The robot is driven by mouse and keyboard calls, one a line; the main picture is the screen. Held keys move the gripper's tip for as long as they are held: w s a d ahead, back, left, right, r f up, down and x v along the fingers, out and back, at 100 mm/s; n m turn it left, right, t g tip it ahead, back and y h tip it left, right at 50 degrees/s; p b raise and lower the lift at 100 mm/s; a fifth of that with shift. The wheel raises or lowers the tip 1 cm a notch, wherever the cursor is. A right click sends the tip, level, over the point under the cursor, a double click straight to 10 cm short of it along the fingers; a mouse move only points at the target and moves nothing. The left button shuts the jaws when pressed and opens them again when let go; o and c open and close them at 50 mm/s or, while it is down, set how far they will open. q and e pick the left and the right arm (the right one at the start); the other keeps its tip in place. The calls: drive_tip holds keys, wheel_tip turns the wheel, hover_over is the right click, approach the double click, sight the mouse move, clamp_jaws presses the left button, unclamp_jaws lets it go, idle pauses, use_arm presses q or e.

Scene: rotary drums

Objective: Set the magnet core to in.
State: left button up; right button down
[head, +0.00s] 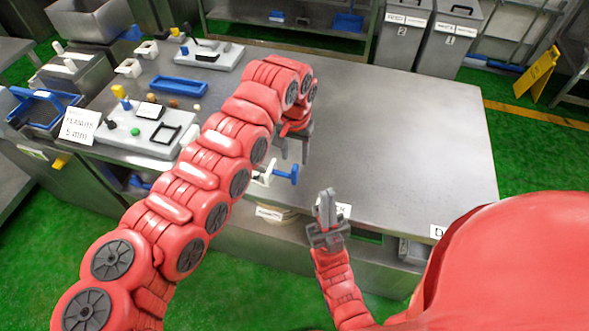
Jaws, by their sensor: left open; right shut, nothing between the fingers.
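A blue T-shaped handle (287,174) on a white part (263,173) sits at the front edge of the steel table, possibly the magnet core; its label and how far in it sits cannot be read. My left gripper (294,157) is open, its fingers pointing down just above and behind the blue handle in the picture, with nothing between them. My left arm hides what lies to the left of the white part. My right gripper (326,198) is shut and empty, pointing up by the table's front edge, right of the handle.
The steel table (400,130) is clear on the right. Grey bins (402,30) and a yellow floor sign (538,75) stand beyond.

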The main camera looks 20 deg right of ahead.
sight(295, 175)
use_arm(q)
wheel_tip(295, 175, down, 9)
drive_tip(key=shift+f+p, duration=0.15)
drive_tip(key=shift+p, duration=0.75)
clamp_jaws()
idle(0.8)
